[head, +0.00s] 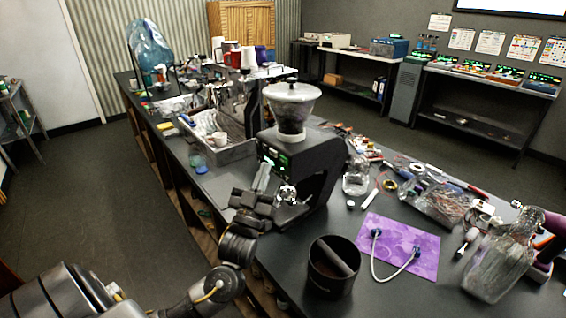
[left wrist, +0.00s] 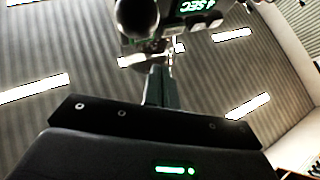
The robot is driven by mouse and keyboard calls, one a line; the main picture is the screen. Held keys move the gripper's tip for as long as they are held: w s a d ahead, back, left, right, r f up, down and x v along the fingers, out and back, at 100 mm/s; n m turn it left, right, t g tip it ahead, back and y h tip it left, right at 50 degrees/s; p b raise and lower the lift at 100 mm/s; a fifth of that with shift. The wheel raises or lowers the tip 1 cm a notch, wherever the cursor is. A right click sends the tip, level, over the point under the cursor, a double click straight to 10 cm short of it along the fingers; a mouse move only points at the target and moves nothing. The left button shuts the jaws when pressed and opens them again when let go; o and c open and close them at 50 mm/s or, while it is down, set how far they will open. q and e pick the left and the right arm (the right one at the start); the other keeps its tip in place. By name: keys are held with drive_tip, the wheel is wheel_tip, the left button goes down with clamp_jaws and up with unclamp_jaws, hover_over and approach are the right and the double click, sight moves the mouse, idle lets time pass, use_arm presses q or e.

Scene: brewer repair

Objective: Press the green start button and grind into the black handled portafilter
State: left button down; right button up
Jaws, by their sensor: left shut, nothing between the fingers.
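The black grinder (head: 318,160) stands on the dark counter with a clear hopper (head: 290,103) on top. Its green-lit display (head: 270,156) faces left; in the left wrist view the display (left wrist: 197,7) reads "4 SEC". My left gripper (head: 263,174) is shut and empty, fingers pointing up just below the display. The shut fingers also show in the left wrist view (left wrist: 160,85). A shiny metal part (head: 287,192) sits low at the grinder's front, perhaps the portafilter; its handle is not clear. A dark round knob (left wrist: 137,14) is beside the fingertips. I cannot make out the green button.
A black knock box (head: 333,268) stands at the counter's front. A purple mat (head: 405,243) lies right of it under a white cord. Tools and clear bags clutter the right. A drip tray with a cup (head: 220,139) stands behind-left. The floor at left is free.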

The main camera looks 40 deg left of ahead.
use_arm(q)
drive_tip(key=shift+w+d, duration=0.2)
drive_tip(key=shift+w, duration=0.4)
drive_tip(key=shift+w+d, duration=0.2)
drive_tip(key=shift+w, duration=0.35)
drive_tip(key=shift+w, duration=0.15)
idle(1.2)
drive_tip(key=shift+w+d, duration=0.1)
drive_tip(key=shift+w, duration=0.15)
drive_tip(key=shift+w+d, duration=0.1)
drive_tip(key=shift+w, duration=0.25)
idle(0.6)
drive_tip(key=shift+s, duration=0.2)
drive_tip(key=shift+s+a, duration=0.2)
drive_tip(key=shift+s, duration=0.35)
drive_tip(key=shift+s+a+p, duration=0.25)
drive_tip(key=shift+s, duration=0.55)
drive_tip(key=shift+s+a+p, duration=0.2)
drive_tip(key=shift+s+a, duration=0.05)
drive_tip(key=shift+s, duration=0.55)
drive_tip(key=shift+s+a+p, duration=0.25)
drive_tip(key=shift+s, duration=0.55)
